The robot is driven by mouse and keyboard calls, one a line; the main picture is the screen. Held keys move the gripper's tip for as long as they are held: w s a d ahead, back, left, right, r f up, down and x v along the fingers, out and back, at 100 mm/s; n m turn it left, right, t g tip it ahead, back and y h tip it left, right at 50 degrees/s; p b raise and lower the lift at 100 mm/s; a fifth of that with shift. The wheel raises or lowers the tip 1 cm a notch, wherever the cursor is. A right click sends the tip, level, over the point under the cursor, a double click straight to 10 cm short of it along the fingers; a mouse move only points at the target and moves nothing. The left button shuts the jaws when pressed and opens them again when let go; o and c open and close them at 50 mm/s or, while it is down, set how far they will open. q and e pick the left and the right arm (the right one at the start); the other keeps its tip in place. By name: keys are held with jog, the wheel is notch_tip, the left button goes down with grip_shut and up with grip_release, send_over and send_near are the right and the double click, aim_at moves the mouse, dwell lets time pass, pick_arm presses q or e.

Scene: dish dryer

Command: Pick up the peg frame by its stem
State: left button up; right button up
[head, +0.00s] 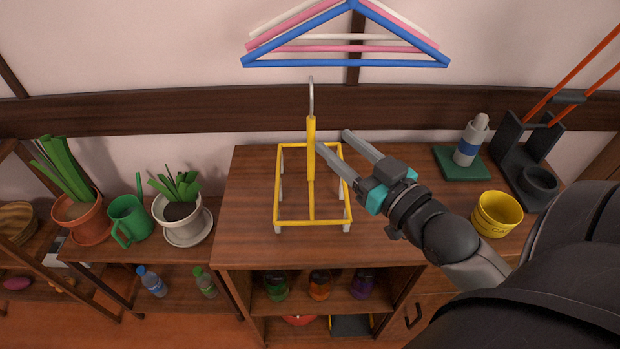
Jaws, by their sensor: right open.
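The peg frame (311,200) is a yellow rectangle with grey pegs at its edges, standing on the wooden cabinet top. Its thick yellow stem (311,140) rises from the middle and ends in a grey hook (311,95). My right gripper (333,141) reaches in from the right, open and empty. Its fingertips are just right of the stem, the nearer one beside it in the picture. The stem does not show between the fingers, and I cannot tell if a finger touches it. My left gripper is not in view.
Hangers (345,62) hang above the cabinet (250,180). A bottle on a green mat (445,155), a yellow pot (497,214) and a dark holder (513,160) stand to the right. Potted plants and a green watering can (128,218) stand left on a lower shelf.

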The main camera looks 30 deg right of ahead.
aim_at(314, 122)
jog(key=w, duration=0.5)
jog(key=shift+w+a, duration=0.15)
jog(key=shift+w, duration=0.2)
jog(key=shift+w+a+r+b, duration=0.1)
jog(key=shift+w+b, duration=0.1)
jog(key=shift+w, duration=0.55)
jog(key=shift+w+r+b, duration=0.1)
jog(key=shift+w+b, duration=0.05)
jog(key=shift+w, duration=0.55)
jog(key=shift+w+a+r+b, duration=0.1)
jog(key=shift+w+b, duration=0.1)
jog(key=shift+w, duration=1.1)
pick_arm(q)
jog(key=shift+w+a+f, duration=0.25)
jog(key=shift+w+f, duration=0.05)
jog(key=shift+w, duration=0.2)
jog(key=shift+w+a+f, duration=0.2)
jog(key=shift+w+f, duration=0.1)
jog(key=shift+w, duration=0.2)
pick_arm(e)
jog(key=shift+w, duration=0.15)
jog(key=c, duration=0.8)
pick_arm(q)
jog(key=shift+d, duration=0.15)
pick_arm(e)
grip_shut()
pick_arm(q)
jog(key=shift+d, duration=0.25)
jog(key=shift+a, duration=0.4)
